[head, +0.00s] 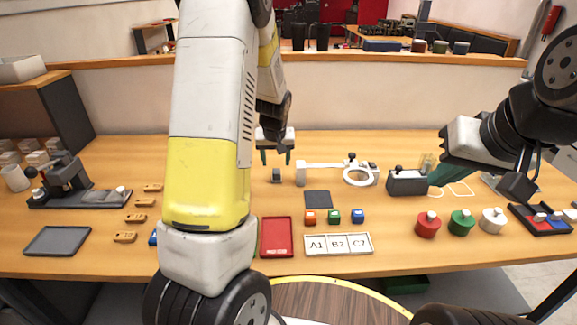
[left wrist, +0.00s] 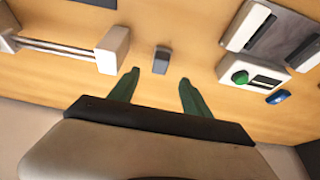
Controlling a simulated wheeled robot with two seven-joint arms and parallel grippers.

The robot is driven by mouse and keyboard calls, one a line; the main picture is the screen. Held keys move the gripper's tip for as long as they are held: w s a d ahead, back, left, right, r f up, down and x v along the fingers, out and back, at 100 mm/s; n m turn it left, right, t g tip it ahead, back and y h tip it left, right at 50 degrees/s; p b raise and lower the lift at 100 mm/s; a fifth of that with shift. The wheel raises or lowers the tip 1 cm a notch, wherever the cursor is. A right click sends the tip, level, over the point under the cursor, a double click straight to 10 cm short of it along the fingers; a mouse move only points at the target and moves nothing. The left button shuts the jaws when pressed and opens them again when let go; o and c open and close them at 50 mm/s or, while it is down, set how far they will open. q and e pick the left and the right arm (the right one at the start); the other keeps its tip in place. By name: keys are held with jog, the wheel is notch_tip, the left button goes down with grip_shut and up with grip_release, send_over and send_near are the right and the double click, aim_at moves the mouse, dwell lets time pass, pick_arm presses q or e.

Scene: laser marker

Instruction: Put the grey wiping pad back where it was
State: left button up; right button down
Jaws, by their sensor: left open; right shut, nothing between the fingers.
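A small grey block (head: 276,175), which looks like the wiping pad, stands on the table left of the white bar fixture. It also shows in the left wrist view (left wrist: 162,61), beyond and between my left fingertips. My left gripper (head: 275,160) is open and empty, its green fingers pointing down just above and behind the block; in the left wrist view its fingers (left wrist: 158,80) are spread apart. My right gripper (head: 434,180) is shut and empty, beside a dark box with a black knob (head: 406,182). I cannot tell whether it touches the box.
The white bar fixture (head: 325,165) with a ring is close to the right. A dark square mat (head: 318,199), coloured cubes (head: 334,216), a red tray (head: 276,238) and a labelled tray (head: 338,252) lie in front. My left arm hides part of the table.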

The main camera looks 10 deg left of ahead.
aim_at(276, 171)
pick_arm(q)
jog(key=x, duration=0.7)
jog(key=shift+s+f, duration=0.1)
jog(key=shift+s, duration=0.05)
grip_shut()
